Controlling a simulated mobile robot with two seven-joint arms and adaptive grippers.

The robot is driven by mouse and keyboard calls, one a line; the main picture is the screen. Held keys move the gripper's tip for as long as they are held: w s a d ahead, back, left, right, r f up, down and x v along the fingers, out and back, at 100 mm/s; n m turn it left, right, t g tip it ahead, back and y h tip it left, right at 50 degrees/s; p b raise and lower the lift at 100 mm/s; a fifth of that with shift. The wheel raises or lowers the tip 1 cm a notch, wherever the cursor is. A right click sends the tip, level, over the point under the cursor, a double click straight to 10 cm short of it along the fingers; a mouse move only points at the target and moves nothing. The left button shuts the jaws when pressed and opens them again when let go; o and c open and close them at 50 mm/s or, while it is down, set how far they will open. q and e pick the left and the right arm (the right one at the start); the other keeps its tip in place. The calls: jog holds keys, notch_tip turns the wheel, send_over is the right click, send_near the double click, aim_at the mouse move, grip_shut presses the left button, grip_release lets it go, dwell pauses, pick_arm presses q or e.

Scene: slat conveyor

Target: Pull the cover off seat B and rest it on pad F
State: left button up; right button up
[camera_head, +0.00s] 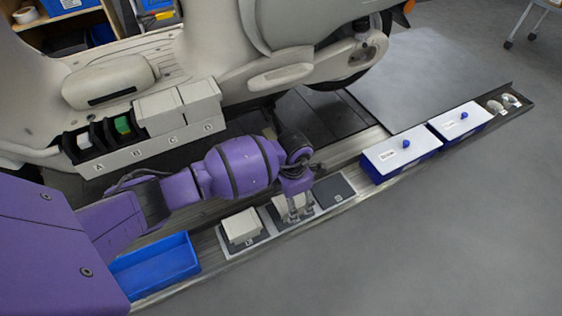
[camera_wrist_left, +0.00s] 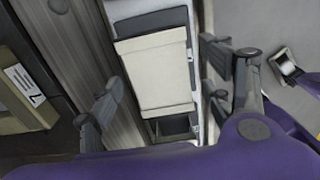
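Seat B (camera_head: 122,126) in the lettered rack is uncovered, with a green item inside. A pale cover (camera_head: 292,203) rests on the middle pad of the tray, which I take to be pad F; its label is not readable. My left gripper (camera_head: 297,211) is over this cover, pointing down. In the left wrist view the cover (camera_wrist_left: 157,72) lies between the spread fingers (camera_wrist_left: 170,95), with a visible gap on both sides, and dark pad shows around it.
Seat A (camera_head: 84,140) is also open; seats C (camera_head: 158,112) and D (camera_head: 200,100) have covers. Another cover (camera_head: 241,226) lies on the left pad; the right pad (camera_head: 334,190) is bare. A blue bin (camera_head: 158,268) and two blue-and-white boxes (camera_head: 401,151) (camera_head: 461,121) flank the tray.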

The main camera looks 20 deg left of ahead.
pick_arm(q)
jog(key=shift+w+r, duration=0.15)
jog(key=shift+r, duration=0.05)
notch_tip(320, 180, up, 12)
dwell(0.4)
jog(key=shift+f, duration=0.1)
